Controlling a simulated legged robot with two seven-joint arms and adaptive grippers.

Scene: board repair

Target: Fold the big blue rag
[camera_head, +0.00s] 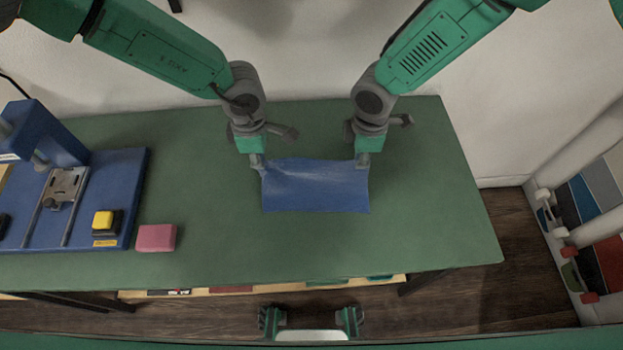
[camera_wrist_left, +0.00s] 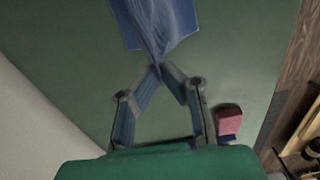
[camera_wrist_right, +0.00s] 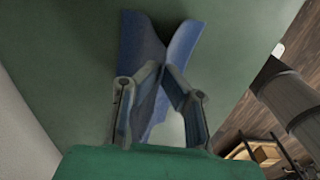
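The blue rag (camera_head: 315,190) is spread over the middle of the green table in the head view. My left gripper (camera_head: 257,166) is at its far left corner, and my right gripper (camera_head: 362,162) is at its far right corner. In the left wrist view the fingertips (camera_wrist_left: 158,70) are together on the rag (camera_wrist_left: 155,25), which bunches into creases there. In the right wrist view the fingertips (camera_wrist_right: 162,66) are together on the rag (camera_wrist_right: 145,40), which shows a fold and hangs partly between the fingers. Whether the far edge is lifted off the table is hard to tell.
A pink block (camera_head: 156,238) lies on the table (camera_head: 210,235) left of the rag. A blue fixture board (camera_head: 128,185) with a yellow button (camera_head: 103,221) stands at the far left. The table is clear in front of the rag and to its right.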

